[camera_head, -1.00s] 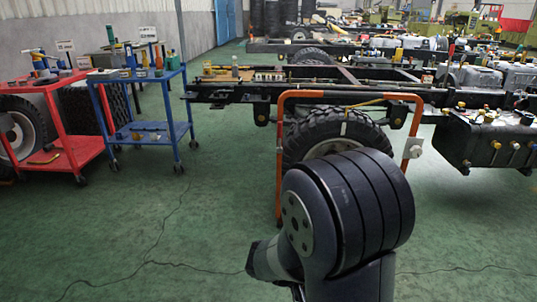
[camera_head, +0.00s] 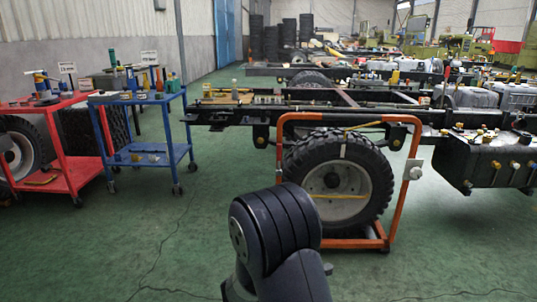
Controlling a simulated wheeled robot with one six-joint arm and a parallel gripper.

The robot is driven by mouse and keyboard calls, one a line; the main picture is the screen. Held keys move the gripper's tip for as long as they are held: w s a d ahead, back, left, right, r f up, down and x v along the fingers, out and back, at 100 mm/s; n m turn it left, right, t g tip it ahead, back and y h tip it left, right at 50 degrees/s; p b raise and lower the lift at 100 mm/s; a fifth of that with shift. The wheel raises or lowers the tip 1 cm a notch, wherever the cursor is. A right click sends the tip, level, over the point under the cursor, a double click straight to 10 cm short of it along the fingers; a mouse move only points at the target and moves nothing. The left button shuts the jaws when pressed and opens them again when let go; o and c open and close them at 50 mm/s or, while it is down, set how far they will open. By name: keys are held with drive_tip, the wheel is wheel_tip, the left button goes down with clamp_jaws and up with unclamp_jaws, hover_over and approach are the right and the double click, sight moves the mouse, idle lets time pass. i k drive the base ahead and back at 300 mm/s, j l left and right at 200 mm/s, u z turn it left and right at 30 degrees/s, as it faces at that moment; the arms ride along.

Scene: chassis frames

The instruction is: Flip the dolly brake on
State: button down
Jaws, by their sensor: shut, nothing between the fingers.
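The orange wheel dolly (camera_head: 401,190) stands on the floor right of centre, a tubular frame around a large black tyre (camera_head: 376,170) with a pale rim. A small grey-white fitting (camera_head: 414,169) sits on its right upright. I cannot tell whether this is the brake or how it is set. A low orange base bar (camera_head: 350,243) runs under the tyre, with small dark casters at its right end. My dark arm joint (camera_head: 275,232) shows in front, left of the tyre and covering the dolly's lower left. My gripper is not in the frame.
A truck chassis (camera_head: 340,110) stands behind the dolly, with a black tank (camera_head: 490,165) at right. A blue cart (camera_head: 150,135) and a red cart (camera_head: 70,165) stand at left. The green floor between carts and dolly is clear.

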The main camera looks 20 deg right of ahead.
sight(279, 172)
drive_tip(key=i+u, duration=0.1)
drive_tip(key=i, duration=0.35)
drive_tip(key=i+l+u, duration=0.1)
drive_tip(key=i, duration=0.35)
drive_tip(key=i+l, duration=0.2)
drive_tip(key=i, duration=0.25)
drive_tip(key=i+l+u, duration=0.15)
drive_tip(key=i, duration=0.3)
drive_tip(key=i+l+u, duration=0.1)
drive_tip(key=i, duration=0.35)
drive_tip(key=l, duration=0.1)
